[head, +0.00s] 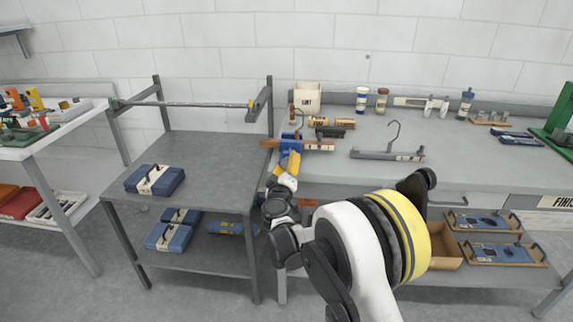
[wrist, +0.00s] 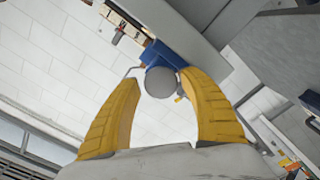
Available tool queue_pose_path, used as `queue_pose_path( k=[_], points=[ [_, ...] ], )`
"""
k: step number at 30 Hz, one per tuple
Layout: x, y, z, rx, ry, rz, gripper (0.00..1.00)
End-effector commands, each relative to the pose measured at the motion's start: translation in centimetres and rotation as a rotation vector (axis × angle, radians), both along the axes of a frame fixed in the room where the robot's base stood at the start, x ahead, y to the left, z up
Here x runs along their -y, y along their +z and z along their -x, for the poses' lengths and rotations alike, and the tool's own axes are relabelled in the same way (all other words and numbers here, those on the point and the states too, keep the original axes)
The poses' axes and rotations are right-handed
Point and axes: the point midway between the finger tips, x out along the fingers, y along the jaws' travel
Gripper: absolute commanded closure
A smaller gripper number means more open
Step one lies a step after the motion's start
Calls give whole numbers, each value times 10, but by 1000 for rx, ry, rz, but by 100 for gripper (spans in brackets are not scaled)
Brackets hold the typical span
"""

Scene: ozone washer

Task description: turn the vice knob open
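The blue vice (head: 291,138) sits at the front left edge of the grey workbench, and it also shows in the wrist view (wrist: 158,54). Its round grey knob (wrist: 161,83) faces the wrist camera, between my yellow fingers. My gripper (wrist: 160,78) is open, one finger on each side of the knob. A gap shows at the left finger; the right fingertip is close to the knob, and I cannot tell if it touches. In the head view my gripper (head: 290,161) is just in front of the vice and hides the knob.
A grey rack (head: 205,150) with a top rail stands left of the bench. Bottles and boxes stand along the bench's back.

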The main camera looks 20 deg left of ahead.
Motion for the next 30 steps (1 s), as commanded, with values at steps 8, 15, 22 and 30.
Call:
queue_pose_path(
  k=[8,15,22,30],
  points=[
    [0,-1,6,-1,3,-1,40],
    [9,0,42,0,2,-1,40],
    [17,1,71,0,1,-1,40],
    [19,1,79,1,0,-1,40]
  ],
)
